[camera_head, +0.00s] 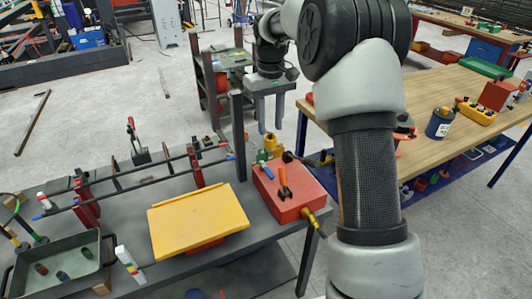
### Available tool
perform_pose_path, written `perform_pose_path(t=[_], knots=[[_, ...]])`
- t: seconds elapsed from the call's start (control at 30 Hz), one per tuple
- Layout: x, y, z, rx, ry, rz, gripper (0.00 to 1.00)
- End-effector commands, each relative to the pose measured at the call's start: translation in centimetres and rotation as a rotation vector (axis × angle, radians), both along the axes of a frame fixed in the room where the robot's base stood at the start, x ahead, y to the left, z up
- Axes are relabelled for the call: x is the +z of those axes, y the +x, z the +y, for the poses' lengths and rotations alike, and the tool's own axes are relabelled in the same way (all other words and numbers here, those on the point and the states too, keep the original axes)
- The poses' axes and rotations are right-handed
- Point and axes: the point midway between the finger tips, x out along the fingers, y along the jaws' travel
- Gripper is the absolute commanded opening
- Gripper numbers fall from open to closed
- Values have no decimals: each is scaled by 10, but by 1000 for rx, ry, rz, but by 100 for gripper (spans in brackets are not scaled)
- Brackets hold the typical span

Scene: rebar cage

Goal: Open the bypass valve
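A red box (292,196) sits on the grey bench at its right end. An orange-handled lever (283,179) stands up from its top, and a black ball-ended handle (288,157) is at its back edge. A brass fitting (311,218) is on its front right corner. No label shows which of these is the bypass valve. My gripper (271,130) points down above and behind the red box. Its two fingers are apart with nothing between them, and it touches none of the handles.
The grey bench (240,252) also holds a yellow sloped panel (198,221), rebar on red supports (198,168) and a dark green tray (62,270). A yellow-and-blue item (268,148) stands behind the box. A wooden table (445,92) is at right.

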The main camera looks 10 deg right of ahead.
Motion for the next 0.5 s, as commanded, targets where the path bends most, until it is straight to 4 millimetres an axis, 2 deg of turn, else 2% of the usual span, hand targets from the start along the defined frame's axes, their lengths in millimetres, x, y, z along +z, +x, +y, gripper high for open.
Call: perform_pose_path(t=[0.17,0.5], knots=[[-19,1,0,1,1,5,33],[-90,0,0,2,0,6,33]])
